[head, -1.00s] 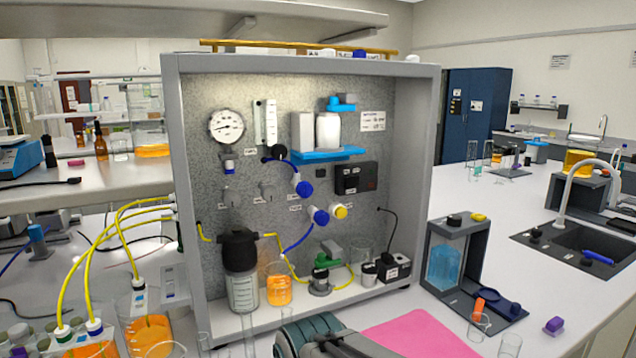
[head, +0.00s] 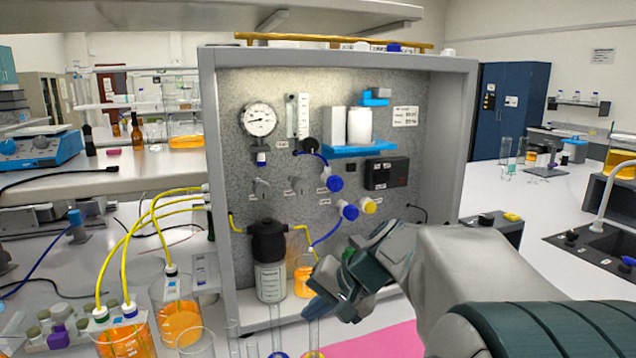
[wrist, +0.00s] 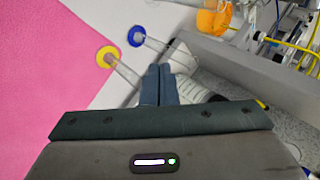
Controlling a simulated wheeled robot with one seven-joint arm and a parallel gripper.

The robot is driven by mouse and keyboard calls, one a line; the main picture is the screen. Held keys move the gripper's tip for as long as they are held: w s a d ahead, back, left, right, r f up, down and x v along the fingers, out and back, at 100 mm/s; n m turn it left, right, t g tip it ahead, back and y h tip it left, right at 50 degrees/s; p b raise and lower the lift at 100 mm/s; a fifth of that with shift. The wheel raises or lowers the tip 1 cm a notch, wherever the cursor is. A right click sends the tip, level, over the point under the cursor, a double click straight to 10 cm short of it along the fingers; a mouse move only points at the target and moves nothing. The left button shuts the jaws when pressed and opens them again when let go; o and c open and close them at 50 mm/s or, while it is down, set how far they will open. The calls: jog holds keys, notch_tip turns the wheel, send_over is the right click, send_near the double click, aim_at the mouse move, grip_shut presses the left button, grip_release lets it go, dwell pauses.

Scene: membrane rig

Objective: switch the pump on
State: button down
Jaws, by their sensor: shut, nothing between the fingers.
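The rig stands upright in a grey frame (head: 209,150). A dark control box (head: 385,172) is on its back panel, right of centre; I cannot tell whether it belongs to the pump. The green-topped pump-like unit and the small black box on the rig floor at right are mostly hidden behind my arm in the head view. My gripper (head: 312,302) is in front of the rig's lower part, pointing down and left, beside the orange beaker (head: 304,282). In the wrist view my gripper (wrist: 158,72) has its fingers together with nothing between them.
A black-capped filter vessel (head: 270,275) stands left of my gripper. Thin glass cylinders with a blue base (wrist: 136,36) and a yellow base (wrist: 107,57) stand close to my fingers. A pink mat (wrist: 50,70) lies flat beside them. Yellow tubes (head: 135,238) run at left.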

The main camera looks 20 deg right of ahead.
aim_at(379, 179)
jog(key=w+d+r+m+t, duration=0.3)
jog(key=d+r+t, duration=0.1)
jog(key=d, duration=0.6)
jog(key=w+d+r+m+t+h, duration=0.1)
jog(key=w+d+r+m+t, duration=0.1)
jog(key=d, duration=0.9)
jog(key=w+d+r+m+t+h, duration=0.1)
jog(key=w+d+r+m+t, duration=0.2)
jog(key=d, duration=0.7)
notch_tip(379, 179, up, 5)
jog(key=w+t, duration=0.2)
jog(key=t, duration=0.1)
jog(key=shift+d+f+m, duration=0.15)
jog(key=shift+d+m, duration=0.15)
jog(key=shift+d, duration=0.1)
jog(key=p+x, duration=0.5)
jog(key=x, duration=0.8)
jog(key=shift+w, duration=0.6)
jog(key=shift+a+f, duration=0.1)
